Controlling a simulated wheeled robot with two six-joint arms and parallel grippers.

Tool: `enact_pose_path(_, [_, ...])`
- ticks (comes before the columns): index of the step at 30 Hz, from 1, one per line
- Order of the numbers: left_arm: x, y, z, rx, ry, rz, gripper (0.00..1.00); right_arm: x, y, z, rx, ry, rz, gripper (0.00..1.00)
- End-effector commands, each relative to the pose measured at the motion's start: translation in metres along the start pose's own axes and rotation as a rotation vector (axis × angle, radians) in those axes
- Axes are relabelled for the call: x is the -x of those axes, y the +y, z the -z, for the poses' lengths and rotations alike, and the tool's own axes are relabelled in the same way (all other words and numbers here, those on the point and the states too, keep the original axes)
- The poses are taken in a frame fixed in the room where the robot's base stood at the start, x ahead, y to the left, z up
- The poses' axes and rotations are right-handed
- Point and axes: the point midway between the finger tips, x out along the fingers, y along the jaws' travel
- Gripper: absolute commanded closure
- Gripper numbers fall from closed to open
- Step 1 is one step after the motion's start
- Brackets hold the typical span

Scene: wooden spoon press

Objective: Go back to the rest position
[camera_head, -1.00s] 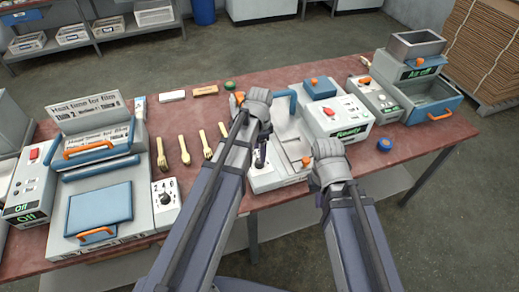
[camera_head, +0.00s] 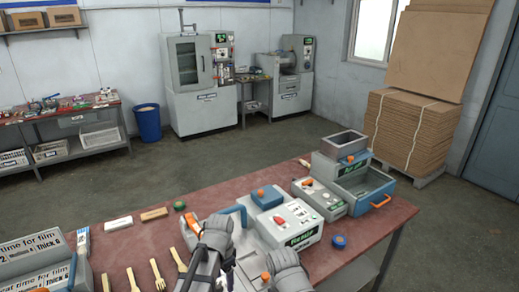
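My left gripper (camera_head: 216,234) is over the red table, just left of the press with the white control box. It is seen from behind and its fingers are hidden. An orange part (camera_head: 194,226) shows beside it; I cannot tell whether they touch. My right gripper (camera_head: 287,267) is in front of the white control box (camera_head: 292,226), low in the picture. Its fingers are also hidden. The box has a red button and a lit green display. Several wooden forks (camera_head: 157,275) lie on the table to the left.
The red table (camera_head: 225,190) also holds a white block (camera_head: 118,223), a wooden block (camera_head: 154,214), a green round item (camera_head: 179,205) and a blue round item (camera_head: 339,241). At right, a machine's blue drawer (camera_head: 362,200) with an orange handle stands open.

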Motion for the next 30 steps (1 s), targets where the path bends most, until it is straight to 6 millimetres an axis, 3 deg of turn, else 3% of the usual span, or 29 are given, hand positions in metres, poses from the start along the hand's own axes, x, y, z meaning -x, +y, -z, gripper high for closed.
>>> enact_pose_path(1, [0.000,0.029,-0.006,0.056,-0.011,0.006,0.31,0.000,0.000,0.000,0.000,0.000,0.000,1.00])
enact_pose_path(3, [0.001,0.057,-0.009,0.152,-0.026,0.015,0.31,0.000,0.000,0.000,0.000,0.000,0.000,1.00])
enact_pose_path(6, [0.001,0.089,-0.016,0.279,-0.041,0.032,0.31,0.000,0.000,0.000,0.000,0.000,0.000,1.00])
enact_pose_path(10, [0.001,0.117,-0.023,0.404,-0.052,0.052,0.31,0.000,0.000,0.000,0.000,0.000,0.000,1.00])
enact_pose_path(15, [0.002,0.131,-0.027,0.480,-0.057,0.065,0.31,0.000,0.000,0.000,0.000,0.000,0.000,1.00])
enact_pose_path(30, [0.002,0.130,-0.026,0.486,-0.057,0.065,0.31,0.000,0.000,0.000,0.000,0.000,0.000,1.00])
